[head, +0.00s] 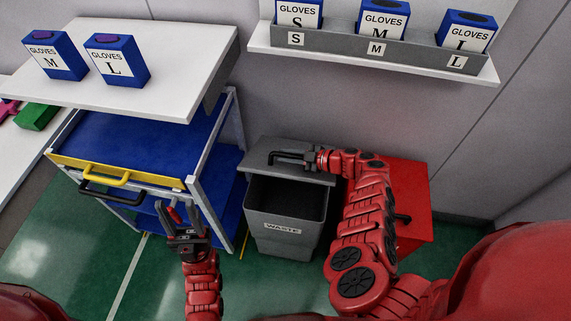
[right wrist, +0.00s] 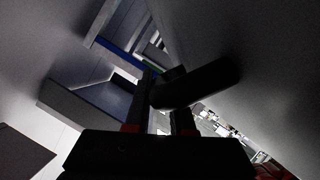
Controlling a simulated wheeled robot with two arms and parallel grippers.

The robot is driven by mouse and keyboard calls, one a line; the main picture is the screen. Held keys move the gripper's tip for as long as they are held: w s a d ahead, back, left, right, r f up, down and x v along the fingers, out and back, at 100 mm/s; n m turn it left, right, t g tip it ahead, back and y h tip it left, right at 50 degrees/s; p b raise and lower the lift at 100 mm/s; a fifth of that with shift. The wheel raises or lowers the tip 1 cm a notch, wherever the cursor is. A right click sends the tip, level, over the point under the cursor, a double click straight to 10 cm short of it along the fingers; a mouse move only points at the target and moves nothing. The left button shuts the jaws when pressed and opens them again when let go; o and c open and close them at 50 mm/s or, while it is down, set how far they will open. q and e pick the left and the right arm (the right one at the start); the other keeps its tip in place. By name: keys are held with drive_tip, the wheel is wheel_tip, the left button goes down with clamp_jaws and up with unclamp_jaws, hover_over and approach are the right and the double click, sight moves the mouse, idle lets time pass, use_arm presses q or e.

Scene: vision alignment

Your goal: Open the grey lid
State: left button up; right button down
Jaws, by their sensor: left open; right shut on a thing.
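The grey lid (head: 262,150) belongs to a grey bin (head: 284,232) labelled WASTE. The lid is raised and tilted at the back of the bin, and the dark inside of the bin shows in front of it. My right gripper (head: 310,160) is shut on the lid's black handle (head: 285,155). The handle also shows close up between the fingers in the right wrist view (right wrist: 205,82). My left gripper (head: 180,218) is open and empty, left of the bin and in front of the blue cart.
A cart (head: 150,140) with blue shelves, a yellow handle and a black handle stands left of the bin. A red cabinet (head: 412,190) stands right of it. Blue glove boxes stand on a white tabletop (head: 170,85) and on a wall shelf (head: 480,72). Green floor (head: 140,290) is free in front.

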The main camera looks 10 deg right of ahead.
drive_tip(key=shift+w+d+r, duration=0.2)
drive_tip(key=shift+w+r, duration=0.3)
drive_tip(key=shift+r, duration=0.05)
drive_tip(key=c, duration=0.8)
unclamp_jaws()
drive_tip(key=shift+f, duration=0.1)
drive_tip(key=shift+o, duration=0.2)
drive_tip(key=shift+s+d, duration=0.25)
drive_tip(key=shift+d, duration=0.05)
drive_tip(key=p+v, duration=0.1)
drive_tip(key=v, duration=1.5)
drive_tip(key=shift+d+r+p, duration=0.25)
drive_tip(key=shift+r+p, duration=0.1)
drive_tip(key=shift+c, duration=0.3)
